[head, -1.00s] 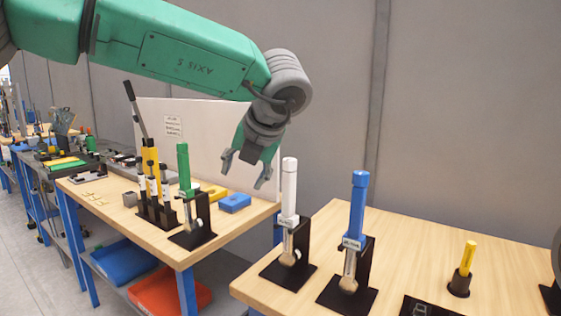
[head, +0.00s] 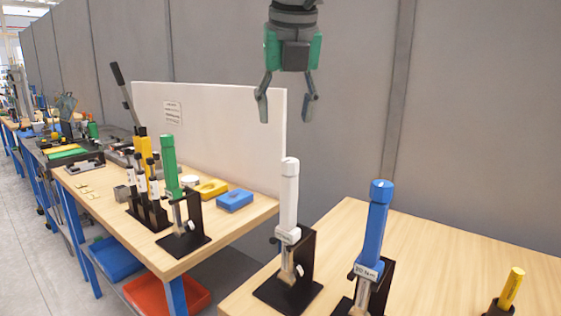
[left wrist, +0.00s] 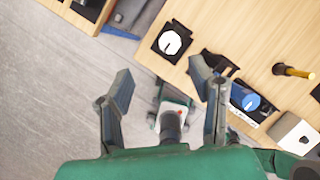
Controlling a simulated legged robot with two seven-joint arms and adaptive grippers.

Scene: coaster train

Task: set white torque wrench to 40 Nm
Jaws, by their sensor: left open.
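The white torque wrench (head: 289,203) stands upright in a black stand (head: 290,290) on the near table, at its left end. In the left wrist view its white round top (left wrist: 170,43) shows from above, with a dark mark on it. My left gripper (head: 286,108) hangs above the wrench with its fingers pointing down, open and empty, well clear of it. In the left wrist view the open fingers (left wrist: 161,82) are apart with nothing between them. The scale reading on the white wrench is too small to read. My right gripper is not in view.
A blue torque wrench (head: 373,225) stands right of the white one, and a yellow-handled tool (head: 511,288) farther right. A green wrench (head: 169,165) stands on the left table. A white panel (head: 230,130) rises behind that table. The air around the left gripper is free.

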